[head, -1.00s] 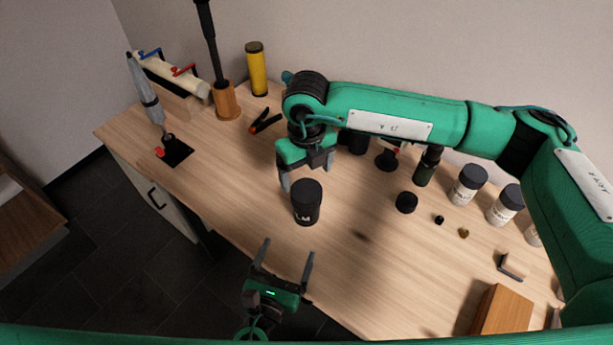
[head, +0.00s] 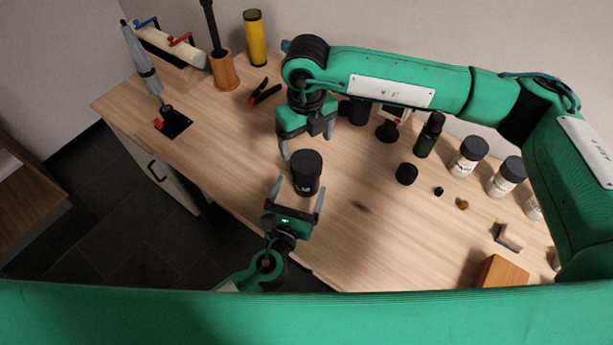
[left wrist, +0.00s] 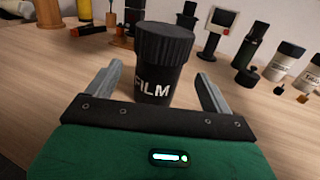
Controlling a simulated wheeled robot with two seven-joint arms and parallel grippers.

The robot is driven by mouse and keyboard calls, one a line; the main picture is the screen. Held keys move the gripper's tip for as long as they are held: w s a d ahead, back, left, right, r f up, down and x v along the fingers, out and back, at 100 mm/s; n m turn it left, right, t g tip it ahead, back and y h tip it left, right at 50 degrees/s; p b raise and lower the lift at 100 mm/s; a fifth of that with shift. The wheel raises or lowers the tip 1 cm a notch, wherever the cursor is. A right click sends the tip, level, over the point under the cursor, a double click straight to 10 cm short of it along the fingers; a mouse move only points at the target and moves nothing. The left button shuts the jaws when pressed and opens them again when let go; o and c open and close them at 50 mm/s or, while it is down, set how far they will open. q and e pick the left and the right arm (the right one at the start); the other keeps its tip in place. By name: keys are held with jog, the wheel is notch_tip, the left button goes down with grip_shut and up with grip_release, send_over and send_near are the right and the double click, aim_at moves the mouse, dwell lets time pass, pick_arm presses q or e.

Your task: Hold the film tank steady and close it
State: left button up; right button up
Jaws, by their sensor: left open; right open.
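The film tank (head: 306,178) is a black cylinder standing upright on the table. In the left wrist view the tank (left wrist: 155,85) shows the word FILM and a wider, ribbed black lid (left wrist: 165,42) on its top; I cannot tell whether the lid is fully closed. My left gripper (head: 299,187) is open at the tank's near side, its fingers pointing toward it, one on either side, with gaps visible in the left wrist view. My right gripper (head: 306,143) is open just behind the tank, pointing down, and holds nothing.
Dark bottle (head: 429,135), white jars with black lids (head: 468,157) and a wooden block (head: 500,271) stand further right. An orange-handled clamp (head: 265,92) and a yellow cylinder (head: 255,38) are behind left.

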pick_arm(q)
jog(key=shift+x, duration=2.6)
jog(key=shift+c, duration=0.4)
grip_shut()
pick_arm(e)
jog(key=n, duration=0.5)
jog(key=shift+a+n, duration=0.1)
jog(key=shift+n, duration=0.2)
jog(key=n, duration=1.6)
jog(key=shift+n, duration=0.4)
